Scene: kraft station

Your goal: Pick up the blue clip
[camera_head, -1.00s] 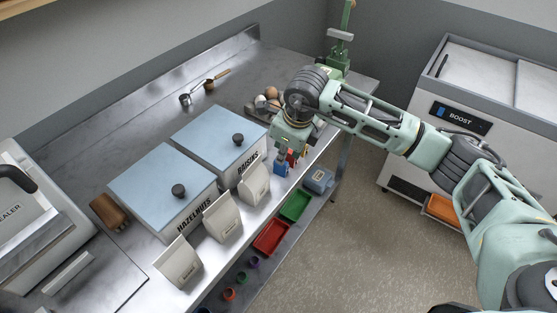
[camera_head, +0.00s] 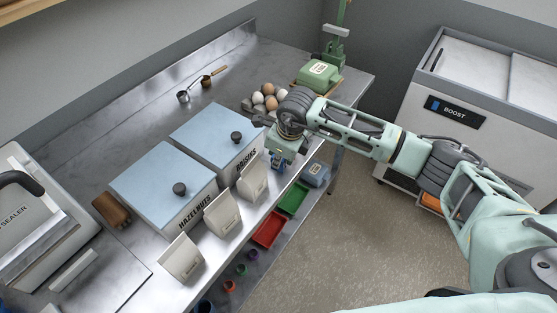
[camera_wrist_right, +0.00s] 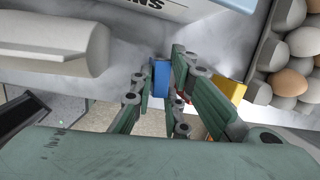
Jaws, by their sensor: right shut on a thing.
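The blue clip (camera_wrist_right: 160,77) is upright between the fingers of my right gripper (camera_wrist_right: 158,85) in the right wrist view. The gripper is shut on it at the front edge of the metal counter. In the head view my right gripper (camera_head: 278,160) points down beside the raisins bin, with a little blue showing at its fingers. A yellow clip (camera_wrist_right: 232,90) is just right of the right finger, and a small red piece (camera_wrist_right: 184,97) shows behind that finger. My fingers hide part of the blue clip. My left gripper is not in view.
The raisins bin (camera_head: 215,132), the hazelnuts bin (camera_head: 150,180) and several pale pouches (camera_head: 252,182) stand left of the gripper. An egg tray (camera_wrist_right: 262,58) is close on the right. A green scale (camera_head: 319,72) is at the back. Red (camera_head: 268,230) and green (camera_head: 293,199) trays lie on the shelf below.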

